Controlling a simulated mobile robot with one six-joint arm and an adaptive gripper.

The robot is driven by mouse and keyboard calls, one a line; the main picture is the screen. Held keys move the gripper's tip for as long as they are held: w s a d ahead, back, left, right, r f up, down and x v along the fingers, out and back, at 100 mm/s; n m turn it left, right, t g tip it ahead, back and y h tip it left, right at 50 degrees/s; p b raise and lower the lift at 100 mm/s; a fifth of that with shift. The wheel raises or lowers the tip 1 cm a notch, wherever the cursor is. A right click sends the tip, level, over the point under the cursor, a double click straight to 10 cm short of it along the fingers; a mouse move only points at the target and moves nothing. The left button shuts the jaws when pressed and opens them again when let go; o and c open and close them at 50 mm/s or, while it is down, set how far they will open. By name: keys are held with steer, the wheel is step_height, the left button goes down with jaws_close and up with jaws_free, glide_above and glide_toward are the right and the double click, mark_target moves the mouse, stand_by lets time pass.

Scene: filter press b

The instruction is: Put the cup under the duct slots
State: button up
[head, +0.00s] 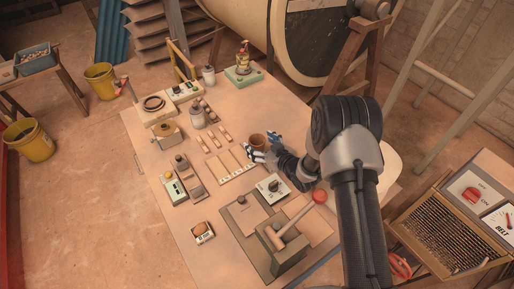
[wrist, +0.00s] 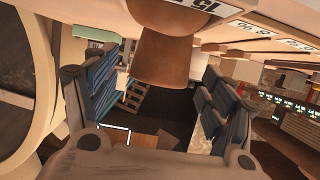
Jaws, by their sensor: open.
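A brown cup (head: 258,140) stands on the table just behind my gripper (head: 262,153). In the wrist view the cup (wrist: 170,60) shows at the top middle, between the two open blue-grey fingers (wrist: 165,85). I see space between each finger and the cup, with no clear contact. A pale board with several rectangular panels and small labels (head: 235,167) lies left of and in front of the cup. I cannot tell whether these panels are the duct slots.
A grey dial box (head: 272,187) stands close in front of my gripper. Several wooden pieces (head: 212,139) and a grey canister (head: 197,116) are farther left. A green base with a spray bottle (head: 243,72) stands at the back.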

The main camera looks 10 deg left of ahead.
steer(key=shift+x, duration=1.2)
steer(key=c, duration=1.2)
steer(key=shift+r, duration=0.1)
step_height(320, 180, up, 20)
steer(key=p, duration=0.5)
steer(key=s+d+r+m+t+h, duration=0.1)
steer(key=d+r+m+h, duration=0.2)
steer(key=d, duration=0.7)
steer(key=s+d+r+m+t+h, duration=0.1)
steer(key=d+r+m+t+h, duration=0.1)
steer(key=d, duration=0.8)
steer(key=s+d+r+m+t+h+b, duration=0.1)
steer(key=d+r+m+h, duration=0.3)
steer(key=d, duration=0.6)
steer(key=shift+s+d+r+m+t+h, duration=0.15)
steer(key=shift+r+h, duration=0.2)
steer(key=shift+r, duration=0.3)
steer(key=shift+s+d+r+m+t+h, duration=0.15)
steer(key=shift+r+h, duration=0.2)
steer(key=shift+r, duration=0.25)
